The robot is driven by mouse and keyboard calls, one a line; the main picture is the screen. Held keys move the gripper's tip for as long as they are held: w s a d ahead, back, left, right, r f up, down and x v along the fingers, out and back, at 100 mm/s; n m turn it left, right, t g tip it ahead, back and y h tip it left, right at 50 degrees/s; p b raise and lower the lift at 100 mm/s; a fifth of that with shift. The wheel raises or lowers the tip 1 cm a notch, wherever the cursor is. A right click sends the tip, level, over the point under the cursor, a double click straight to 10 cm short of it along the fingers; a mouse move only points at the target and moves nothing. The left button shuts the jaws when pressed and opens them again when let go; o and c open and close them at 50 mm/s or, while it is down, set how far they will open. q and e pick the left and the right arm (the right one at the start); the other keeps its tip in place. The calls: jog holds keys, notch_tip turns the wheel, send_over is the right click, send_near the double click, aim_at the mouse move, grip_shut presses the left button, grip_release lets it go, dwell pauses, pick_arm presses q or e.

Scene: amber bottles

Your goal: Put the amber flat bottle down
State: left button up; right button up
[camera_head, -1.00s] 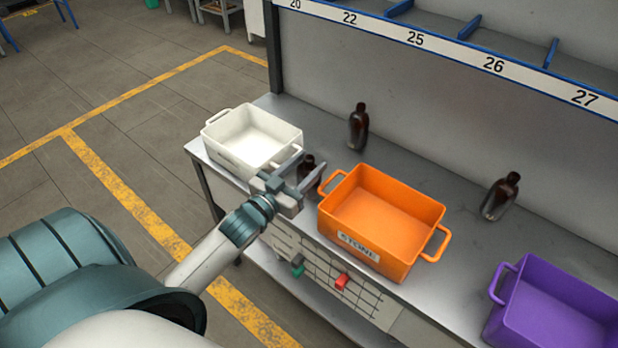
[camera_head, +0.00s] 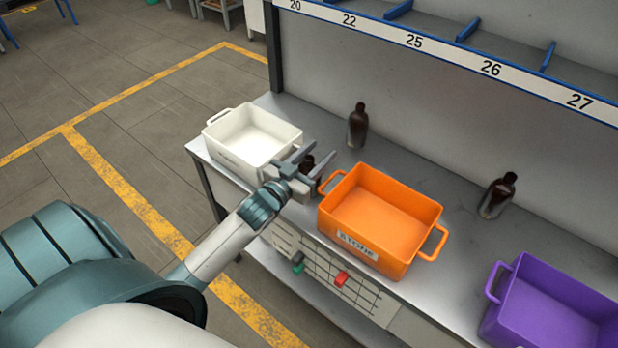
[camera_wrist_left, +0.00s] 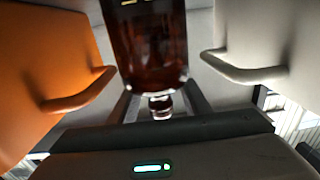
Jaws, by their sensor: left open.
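A dark amber bottle (camera_head: 309,167) is on the bench between the white and orange bins, partly hidden by my left gripper. My left gripper (camera_head: 314,160) is open, with its fingers reaching past either side of this bottle. In the left wrist view the bottle (camera_wrist_left: 148,45) fills the top middle, with its narrow end between the two fingers (camera_wrist_left: 160,105); a gap shows beside it. I cannot tell whether a finger touches it. Two other dark bottles stand farther back, one behind the gap (camera_head: 358,126) and one right of the orange bin (camera_head: 497,196). My right gripper is out of view.
The white bin (camera_head: 228,154) is just left of the gripper and the orange bin (camera_head: 362,259) just right, leaving a narrow gap. A purple bin (camera_head: 507,325) is at the lower right. A numbered shelf (camera_head: 455,57) overhangs the back. Bench space behind the orange bin is clear.

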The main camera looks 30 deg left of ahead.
pick_arm(q)
jog(key=c, duration=0.8)
grip_shut()
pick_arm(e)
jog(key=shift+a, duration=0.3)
pick_arm(q)
jog(key=shift+r, duration=0.1)
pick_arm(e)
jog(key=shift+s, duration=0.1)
